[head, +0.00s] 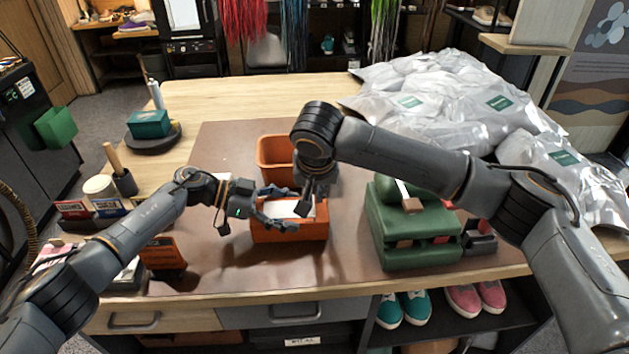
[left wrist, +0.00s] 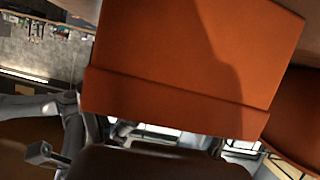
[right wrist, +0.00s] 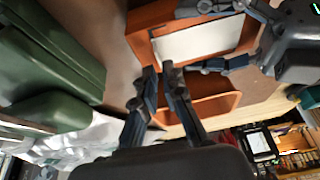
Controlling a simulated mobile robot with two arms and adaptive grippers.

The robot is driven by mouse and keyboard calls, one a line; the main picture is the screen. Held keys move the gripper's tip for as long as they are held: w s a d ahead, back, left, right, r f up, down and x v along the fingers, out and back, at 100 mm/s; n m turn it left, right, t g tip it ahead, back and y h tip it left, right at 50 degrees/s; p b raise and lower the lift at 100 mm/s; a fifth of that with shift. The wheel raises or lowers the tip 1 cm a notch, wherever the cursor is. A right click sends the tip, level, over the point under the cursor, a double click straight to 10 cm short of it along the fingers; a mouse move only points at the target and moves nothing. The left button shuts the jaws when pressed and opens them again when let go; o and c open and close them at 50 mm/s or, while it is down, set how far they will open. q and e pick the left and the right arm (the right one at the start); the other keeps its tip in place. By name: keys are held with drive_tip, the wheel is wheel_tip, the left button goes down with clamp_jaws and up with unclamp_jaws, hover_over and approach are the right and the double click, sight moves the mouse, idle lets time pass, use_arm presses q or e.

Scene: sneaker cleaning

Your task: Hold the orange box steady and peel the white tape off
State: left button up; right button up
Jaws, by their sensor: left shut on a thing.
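The orange box (head: 290,234) sits on the brown mat in front of me, with a flat white surface showing inside its rim. In the right wrist view the box (right wrist: 140,50) has this white sheet or tape (right wrist: 195,42) across it; I cannot tell which it is. My left gripper (head: 284,209) is shut on the orange box from the left, its fingers spanning the box's sides. My right gripper (right wrist: 160,68) points down above the box's right end, its fingertips close together with a narrow gap. No tape shows clearly between them.
An orange bin (head: 268,158) stands behind the box. A green case (head: 415,235) is to the right, with silvery bags (head: 440,95) behind it. A teal box (head: 148,123) and brush holder (head: 125,183) are at left. The mat between the box and green case is clear.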

use_arm(q)
drive_tip(key=shift+f, duration=0.1)
use_arm(e)
drive_tip(key=shift+x, duration=1.55)
clamp_jaws()
drive_tip(key=shift+r, duration=0.2)
drive_tip(key=shift+r, duration=3.45)
drive_tip(key=shift+r, duration=0.2)
